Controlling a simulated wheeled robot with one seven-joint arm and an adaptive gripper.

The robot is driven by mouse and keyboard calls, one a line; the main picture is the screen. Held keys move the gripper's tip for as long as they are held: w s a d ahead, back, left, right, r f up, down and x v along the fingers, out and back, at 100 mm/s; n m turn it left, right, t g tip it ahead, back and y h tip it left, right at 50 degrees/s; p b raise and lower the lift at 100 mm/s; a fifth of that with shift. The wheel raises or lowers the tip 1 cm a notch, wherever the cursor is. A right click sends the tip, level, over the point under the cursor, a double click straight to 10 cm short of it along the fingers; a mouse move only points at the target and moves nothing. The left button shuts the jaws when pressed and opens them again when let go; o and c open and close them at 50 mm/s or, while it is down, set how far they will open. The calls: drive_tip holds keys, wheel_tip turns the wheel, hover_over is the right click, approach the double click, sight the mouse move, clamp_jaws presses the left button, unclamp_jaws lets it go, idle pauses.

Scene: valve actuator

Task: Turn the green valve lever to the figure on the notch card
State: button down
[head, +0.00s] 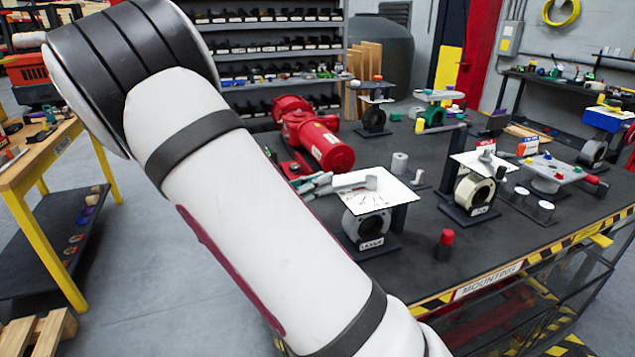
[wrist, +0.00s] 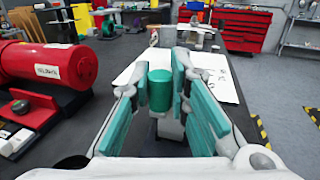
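A green cylindrical grip (wrist: 160,90) stands upright between the teal pads of my gripper (wrist: 161,78) in the wrist view. The pads are close on both of its sides; I cannot tell whether they press on it. In the head view my gripper (head: 312,182) is at the left edge of the front valve, and the green grip cannot be made out there. A pale lever bar (head: 350,184) runs over the valve's white card (head: 398,193) to a grey hub. The card carries dark marks, too small to read. The round valve body (head: 366,224) stands below, with a label plate.
A red actuator (head: 322,145) lies close behind my gripper, also at left in the wrist view (wrist: 40,80). A second valve with a card (head: 476,190) stands to the right. A red-capped post (head: 445,243) stands near the front edge. Dark tabletop between them is free.

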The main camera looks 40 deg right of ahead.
sight(355, 202)
drive_tip(key=s+d+n+t+p, duration=0.1)
drive_tip(key=s+t+p, duration=0.1)
drive_tip(key=s+p, duration=0.7)
drive_tip(key=shift+s, duration=0.75)
drive_tip(key=shift+d, duration=0.15)
drive_tip(key=c, duration=1.5)
unclamp_jaws()
